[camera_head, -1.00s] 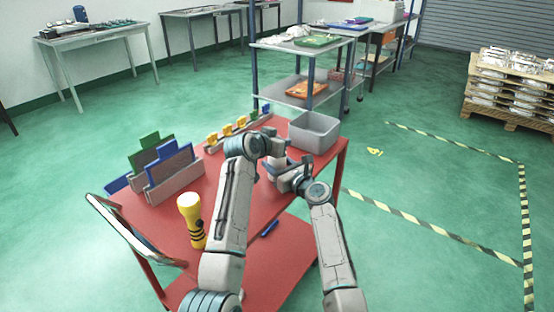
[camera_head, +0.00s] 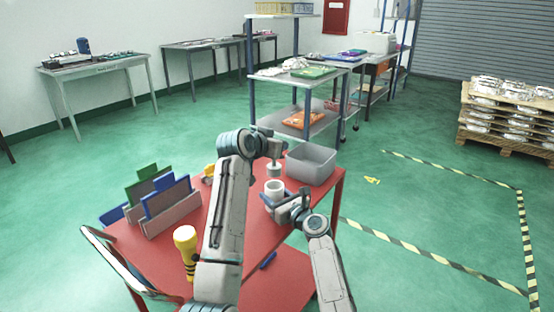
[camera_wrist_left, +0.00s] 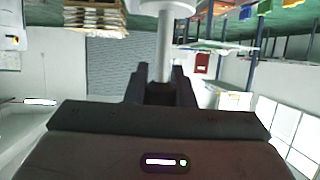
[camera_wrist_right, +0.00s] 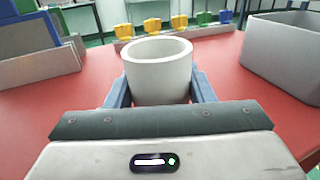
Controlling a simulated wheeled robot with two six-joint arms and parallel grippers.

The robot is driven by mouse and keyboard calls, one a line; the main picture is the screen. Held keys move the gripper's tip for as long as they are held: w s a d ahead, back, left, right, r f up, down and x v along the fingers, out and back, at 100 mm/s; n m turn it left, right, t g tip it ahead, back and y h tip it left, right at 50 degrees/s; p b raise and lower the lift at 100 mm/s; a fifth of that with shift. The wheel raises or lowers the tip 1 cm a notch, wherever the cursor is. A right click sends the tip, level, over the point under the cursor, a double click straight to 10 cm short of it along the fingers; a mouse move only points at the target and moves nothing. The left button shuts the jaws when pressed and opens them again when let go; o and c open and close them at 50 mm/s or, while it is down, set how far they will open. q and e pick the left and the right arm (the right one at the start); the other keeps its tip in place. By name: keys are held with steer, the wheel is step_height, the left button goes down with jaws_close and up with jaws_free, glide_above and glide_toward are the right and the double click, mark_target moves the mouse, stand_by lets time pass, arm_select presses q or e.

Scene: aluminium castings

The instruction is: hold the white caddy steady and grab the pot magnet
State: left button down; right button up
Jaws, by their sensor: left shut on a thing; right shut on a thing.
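The white caddy (camera_head: 275,187) is a short, upright, round cup on the red cart. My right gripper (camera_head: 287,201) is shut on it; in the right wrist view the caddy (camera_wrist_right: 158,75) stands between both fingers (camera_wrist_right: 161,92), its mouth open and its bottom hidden. The pot magnet (camera_head: 274,170) hangs just above and apart from the caddy in the head view. My left gripper (camera_head: 274,154) is shut on its stem. In the left wrist view, which looks upside down, the pot magnet (camera_wrist_left: 164,45) shows a pale stem with a wider white disc, between the dark fingers (camera_wrist_left: 160,90).
The red cart top (camera_head: 225,228) carries a grey bin (camera_head: 311,163) behind the caddy, a yellow flashlight (camera_head: 186,245) and a rack with blue and green boards (camera_head: 168,207). Yellow clips (camera_wrist_right: 152,25) stand on a rail at the back. A blue marker (camera_head: 268,260) lies near the front edge.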

stand_by(0.3)
steer(key=o, duration=1.1)
